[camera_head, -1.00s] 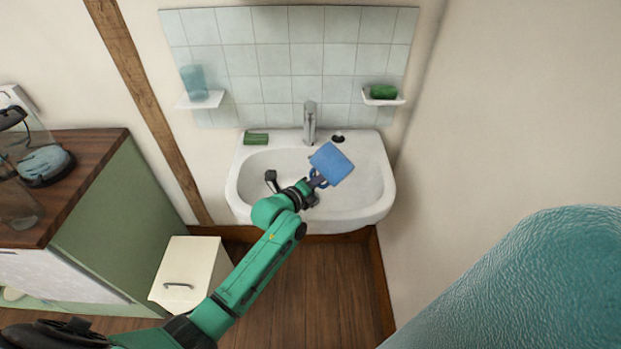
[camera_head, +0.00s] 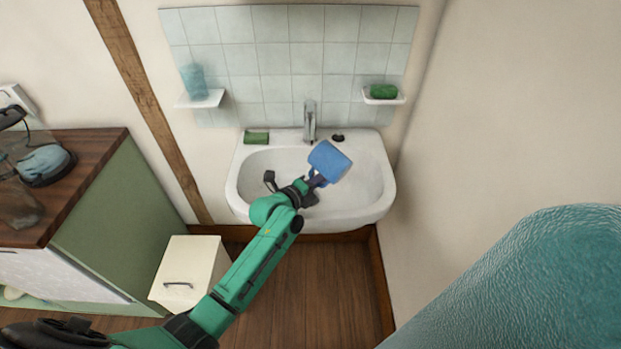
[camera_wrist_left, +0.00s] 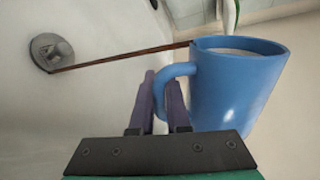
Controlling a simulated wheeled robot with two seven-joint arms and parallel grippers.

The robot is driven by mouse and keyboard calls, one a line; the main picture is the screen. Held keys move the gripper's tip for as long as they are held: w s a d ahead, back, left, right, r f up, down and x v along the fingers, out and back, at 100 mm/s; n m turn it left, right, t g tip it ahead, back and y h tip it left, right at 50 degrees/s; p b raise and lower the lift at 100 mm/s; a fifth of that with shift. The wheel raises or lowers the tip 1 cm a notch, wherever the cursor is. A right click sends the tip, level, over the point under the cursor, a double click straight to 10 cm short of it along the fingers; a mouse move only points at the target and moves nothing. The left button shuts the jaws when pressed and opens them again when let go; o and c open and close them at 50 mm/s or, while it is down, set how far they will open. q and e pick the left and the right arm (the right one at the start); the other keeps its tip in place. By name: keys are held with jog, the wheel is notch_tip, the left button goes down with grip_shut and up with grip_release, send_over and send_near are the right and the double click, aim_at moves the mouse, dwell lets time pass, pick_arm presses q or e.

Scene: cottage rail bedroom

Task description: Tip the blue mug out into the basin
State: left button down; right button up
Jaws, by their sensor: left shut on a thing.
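The blue mug (camera_head: 330,161) is tilted on its side above the white basin (camera_head: 377,187). In the left wrist view the blue mug (camera_wrist_left: 232,92) stands at the right. Its handle lies between the purple fingers of my left gripper (camera_wrist_left: 160,88), which are shut on it. My left gripper (camera_head: 316,183) reaches over the basin's front rim. A thin brown stream (camera_wrist_left: 120,58) runs from the mug's rim to near the drain (camera_wrist_left: 50,52). The mug's inside shows pale at its mouth. My right gripper is not in view.
The tap (camera_head: 310,120) stands behind the mug. A green block (camera_head: 256,138) and a small dark item (camera_head: 338,138) lie on the basin's back ledge. Wall shelves hold a glass (camera_head: 193,80) and a green item (camera_head: 383,91). A teal surface (camera_head: 530,290) fills the lower right.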

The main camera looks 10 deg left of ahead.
pick_arm(q)
jog(key=shift+w+a+f+n, duration=0.1)
jog(key=shift+f+n, duration=0.15)
jog(key=shift+n, duration=0.15)
dwell(0.3)
jog(key=shift+s+d+f+n+g+h+b, duration=0.2)
jog(key=shift+d+f+n+g+h+b, duration=0.1)
jog(key=shift+f+n+h+b, duration=0.25)
dwell(0.6)
jog(key=shift+r+n, duration=0.25)
